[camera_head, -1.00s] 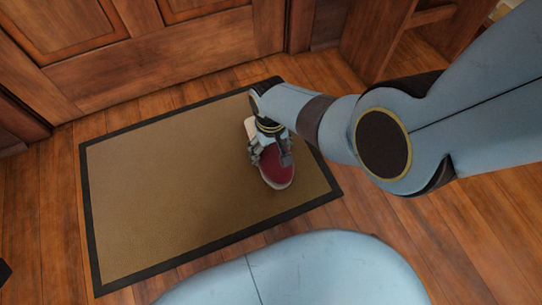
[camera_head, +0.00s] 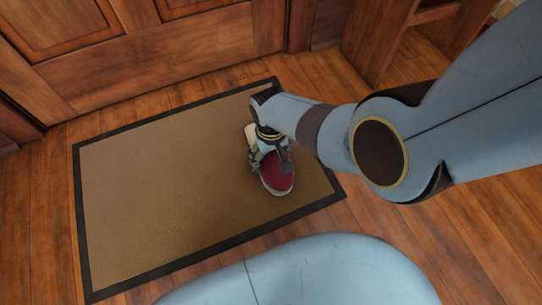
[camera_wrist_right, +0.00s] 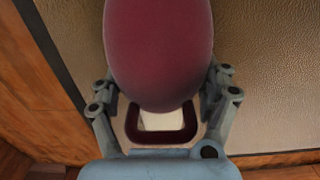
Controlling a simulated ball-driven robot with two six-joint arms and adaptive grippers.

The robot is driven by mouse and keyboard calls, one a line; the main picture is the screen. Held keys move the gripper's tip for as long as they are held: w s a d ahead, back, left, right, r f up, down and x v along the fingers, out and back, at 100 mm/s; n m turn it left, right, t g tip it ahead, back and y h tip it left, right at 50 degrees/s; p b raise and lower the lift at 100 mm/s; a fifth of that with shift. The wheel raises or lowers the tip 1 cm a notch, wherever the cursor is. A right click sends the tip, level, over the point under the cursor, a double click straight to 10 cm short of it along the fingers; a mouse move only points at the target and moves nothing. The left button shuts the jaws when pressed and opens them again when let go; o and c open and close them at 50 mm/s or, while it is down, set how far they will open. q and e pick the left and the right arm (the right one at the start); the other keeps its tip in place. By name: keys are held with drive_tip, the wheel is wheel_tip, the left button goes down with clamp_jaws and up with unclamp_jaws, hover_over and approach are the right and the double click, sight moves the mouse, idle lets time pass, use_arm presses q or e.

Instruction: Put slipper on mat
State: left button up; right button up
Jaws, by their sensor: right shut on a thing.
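The slipper (camera_head: 277,178) is dark red on top with a pale sole edge. It is over the right part of the tan, black-bordered mat (camera_head: 160,190) in the head view; I cannot tell whether it touches the mat. My right gripper (camera_head: 268,158) is shut on the slipper from above, with a finger on either side. In the right wrist view the slipper (camera_wrist_right: 160,50) fills the middle, between the fingers of my right gripper (camera_wrist_right: 160,103), and the mat (camera_wrist_right: 265,60) shows beside it. My left gripper is not in view.
A wooden door (camera_head: 150,50) stands behind the mat. A wooden bookcase (camera_head: 375,40) stands at the upper right. Wooden floor (camera_head: 470,235) surrounds the mat. The left and middle of the mat are bare.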

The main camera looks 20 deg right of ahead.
drive_tip(key=shift+f, duration=0.1)
idle(0.3)
drive_tip(key=o, duration=1.2)
